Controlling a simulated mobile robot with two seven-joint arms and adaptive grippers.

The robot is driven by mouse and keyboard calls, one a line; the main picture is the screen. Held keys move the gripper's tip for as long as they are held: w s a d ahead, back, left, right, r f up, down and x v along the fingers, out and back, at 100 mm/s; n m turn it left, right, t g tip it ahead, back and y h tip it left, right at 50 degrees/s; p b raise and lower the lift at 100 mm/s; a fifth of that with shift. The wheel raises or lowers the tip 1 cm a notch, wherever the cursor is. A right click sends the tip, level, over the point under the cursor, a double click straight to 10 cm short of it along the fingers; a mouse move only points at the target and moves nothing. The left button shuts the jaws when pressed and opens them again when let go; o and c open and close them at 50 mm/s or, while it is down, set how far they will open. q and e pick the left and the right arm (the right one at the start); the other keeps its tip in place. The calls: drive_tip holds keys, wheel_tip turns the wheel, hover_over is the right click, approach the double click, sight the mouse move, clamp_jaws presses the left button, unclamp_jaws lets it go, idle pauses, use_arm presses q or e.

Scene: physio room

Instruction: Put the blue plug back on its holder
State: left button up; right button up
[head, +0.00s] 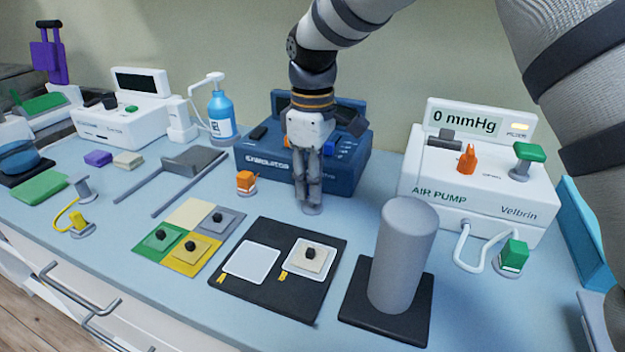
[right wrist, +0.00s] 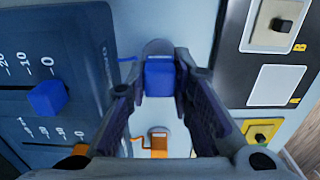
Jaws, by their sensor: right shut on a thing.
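The blue plug (right wrist: 160,78) is between the fingertips of my right gripper (right wrist: 160,82) in the right wrist view. The gripper is shut on it. In the head view my right gripper (head: 309,198) points down in front of the dark blue console, and its fingers hide the plug. A round grey holder (head: 312,210) lies on the counter right below the fingertips. It also shows in the right wrist view (right wrist: 158,47), partly behind the plug. I cannot tell whether plug and holder touch. A short piece of blue cable (right wrist: 128,58) shows beside the plug. My left gripper is not in view.
The dark blue console (head: 270,165) stands just behind the gripper. An orange plug (head: 246,178) is to its left. A black board (head: 265,295) with white squares lies in front. A grey cylinder (head: 403,250) and a white air pump (head: 480,190) stand to the right.

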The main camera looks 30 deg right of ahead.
drive_tip(key=shift+f, duration=1.15)
idle(0.4)
idle(0.4)
drive_tip(key=o, duration=0.9)
